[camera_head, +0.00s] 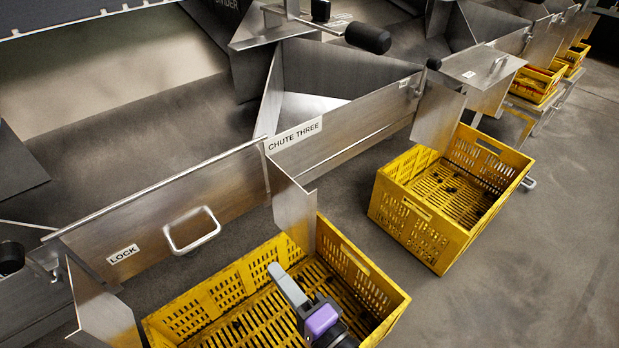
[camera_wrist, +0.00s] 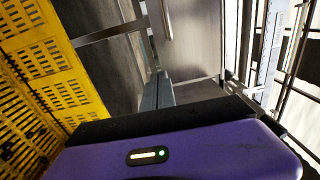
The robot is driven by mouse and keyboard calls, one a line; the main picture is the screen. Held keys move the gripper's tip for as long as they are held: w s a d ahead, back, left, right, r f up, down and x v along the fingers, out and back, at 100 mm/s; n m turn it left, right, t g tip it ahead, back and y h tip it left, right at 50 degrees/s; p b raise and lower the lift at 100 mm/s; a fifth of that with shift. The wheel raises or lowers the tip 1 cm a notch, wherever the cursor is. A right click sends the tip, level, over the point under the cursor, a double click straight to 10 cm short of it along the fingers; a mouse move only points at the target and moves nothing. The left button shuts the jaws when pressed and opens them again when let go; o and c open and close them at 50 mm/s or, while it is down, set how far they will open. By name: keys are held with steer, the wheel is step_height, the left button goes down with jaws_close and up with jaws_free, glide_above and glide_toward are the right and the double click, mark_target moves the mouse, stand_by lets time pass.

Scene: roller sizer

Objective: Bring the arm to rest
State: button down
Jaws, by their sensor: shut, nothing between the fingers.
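My gripper (camera_head: 287,283) shows at the bottom of the head view, with grey fingers and a purple body. It is over the near yellow crate (camera_head: 374,279). The fingers are together with nothing between them. In the wrist view my gripper's fingers (camera_wrist: 158,90) point up and away from the purple housing, closed. The yellow crate (camera_wrist: 58,62) fills the left side of the wrist view. I cannot tell how far the fingers are above the crate floor.
A metal panel marked LOCK with a handle (camera_head: 192,230) stands left of the near crate. The chute three wall (camera_head: 355,116) runs behind it. A second yellow crate (camera_head: 420,232) stands to the right; more crates (camera_head: 538,82) are farther back. Floor (camera_head: 540,270) at right is clear.

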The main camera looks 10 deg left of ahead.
steer(key=s+d+n+t+h, duration=0.2)
steer(key=d+t+h, duration=0.15)
steer(key=d, duration=0.55)
steer(key=s+d+n+t+h, duration=0.25)
steer(key=d+h, duration=0.25)
steer(key=d, duration=0.3)
steer(key=s+d+r+n+g+h, duration=0.1)
steer(key=s+d+n+h, duration=0.15)
steer(key=s+d, duration=0.65)
steer(key=s+d+r+n+g+h, duration=0.1)
steer(key=s+d+g+h, duration=0.3)
steer(key=s, duration=0.8)
step_height(320, 180, up, 34)
steer(key=d+t+y+p, duration=0.1)
steer(key=t+p, duration=0.1)
steer(key=p, duration=3.2)
steer(key=shift+s+r, duration=0.25)
